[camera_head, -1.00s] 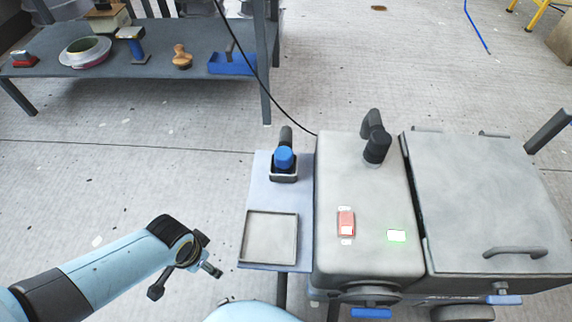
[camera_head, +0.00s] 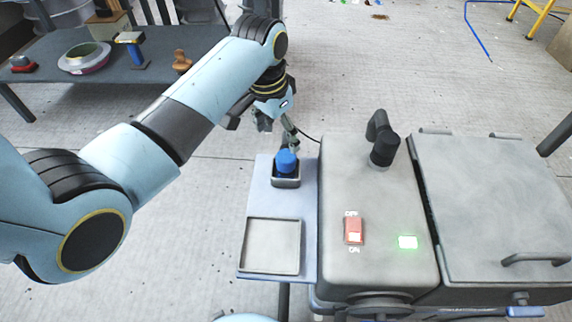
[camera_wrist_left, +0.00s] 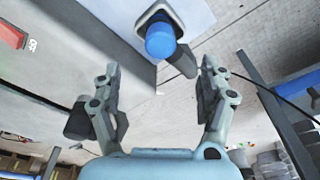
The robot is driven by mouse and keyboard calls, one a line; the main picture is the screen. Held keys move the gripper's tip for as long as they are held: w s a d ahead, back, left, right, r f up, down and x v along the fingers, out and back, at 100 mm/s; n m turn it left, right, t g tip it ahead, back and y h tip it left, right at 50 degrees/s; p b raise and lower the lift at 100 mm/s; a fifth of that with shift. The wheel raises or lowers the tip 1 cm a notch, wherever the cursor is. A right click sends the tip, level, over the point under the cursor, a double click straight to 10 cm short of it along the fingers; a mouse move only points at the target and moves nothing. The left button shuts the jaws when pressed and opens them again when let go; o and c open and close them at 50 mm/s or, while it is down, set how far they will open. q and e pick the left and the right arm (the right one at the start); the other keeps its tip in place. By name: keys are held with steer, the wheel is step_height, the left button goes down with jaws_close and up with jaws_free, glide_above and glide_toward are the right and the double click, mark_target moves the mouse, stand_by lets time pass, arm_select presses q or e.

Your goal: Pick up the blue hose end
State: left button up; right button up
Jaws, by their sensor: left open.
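The blue hose end (camera_head: 286,162) sits in a small dark holder (camera_head: 286,182) on the light side shelf of a grey machine. In the left wrist view the blue end (camera_wrist_left: 160,42) shows above the space between the fingers, with a grey cylinder beside it. My left gripper (camera_head: 278,128) is just behind the holder in the head view, its fingers pointing down. In the left wrist view the left gripper (camera_wrist_left: 160,78) has its fingers wide apart, with nothing between them. My right gripper is in neither view.
An empty square tray (camera_head: 272,272) lies in front of the holder. A dark bench (camera_head: 95,95) with tools is behind my arm.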

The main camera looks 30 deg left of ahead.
mark_target(286, 156)
arm_select(q)
steer(key=f, duration=0.1)
steer(key=w+f+b, duration=0.1)
steer(key=f+b, duration=0.1)
steer(key=shift+w+d+f, duration=0.2)
steer(key=shift+w+f, duration=0.05)
steer(key=shift+f, duration=0.05)
steer(key=shift+w+f+b, duration=0.15)
steer(key=shift+f+b, duration=0.2)
steer(key=shift+f, duration=0.75)
steer(key=shift+f+b, duration=0.3)
steer(key=shift+f, duration=0.05)
step_height(286, 156, down, 4)
steer(key=shift+w+d+b, duration=0.1)
steer(key=shift+b, duration=1.15)
steer(key=shift+f, duration=0.1)
steer(key=c, duration=1.3)
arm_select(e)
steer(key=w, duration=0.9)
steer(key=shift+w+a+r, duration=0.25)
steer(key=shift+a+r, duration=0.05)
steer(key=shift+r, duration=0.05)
arm_select(q)
steer(key=shift+c, duration=0.2)
